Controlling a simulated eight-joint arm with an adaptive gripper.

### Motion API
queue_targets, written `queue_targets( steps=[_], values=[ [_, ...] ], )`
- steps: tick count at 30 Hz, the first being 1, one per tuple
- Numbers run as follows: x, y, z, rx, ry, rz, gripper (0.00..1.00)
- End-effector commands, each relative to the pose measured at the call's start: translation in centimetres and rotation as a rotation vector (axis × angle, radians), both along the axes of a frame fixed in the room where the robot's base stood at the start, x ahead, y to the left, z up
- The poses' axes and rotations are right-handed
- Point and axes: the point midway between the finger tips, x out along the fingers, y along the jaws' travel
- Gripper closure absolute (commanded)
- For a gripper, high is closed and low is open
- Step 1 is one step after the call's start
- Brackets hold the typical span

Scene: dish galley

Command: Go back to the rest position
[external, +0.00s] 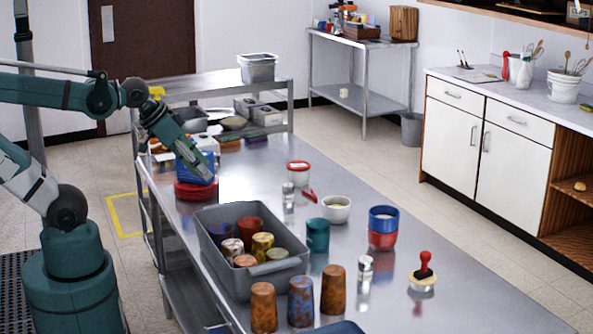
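My gripper (207,177) is at the end of my teal arm, pointing down to the right over the far left part of the steel table (258,170). Its fingertips are small here and overlap a blue container (187,168) in the picture. I cannot tell whether they touch it or whether they are open or shut. A red round thing (195,190) sits under or just in front of the blue container. No held object can be made out.
A grey bin (222,262) holds several cups.

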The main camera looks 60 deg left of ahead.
Motion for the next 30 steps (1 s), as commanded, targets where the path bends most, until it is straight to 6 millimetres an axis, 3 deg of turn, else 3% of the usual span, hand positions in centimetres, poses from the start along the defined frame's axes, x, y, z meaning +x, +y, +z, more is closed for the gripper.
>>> queue_targets(
  steps=[1,3,12,30],
  values=[
    [0.0,0.0,1.6,0.000,0.000,0.000,0.62],
    [0.0,0.0,2.7,0.000,0.000,0.000,0.62],
    [0.0,0.0,6.5,0.000,0.000,0.000,0.62],
    [0.0,0.0,7.2,0.000,0.000,0.000,0.62]
  ],
)
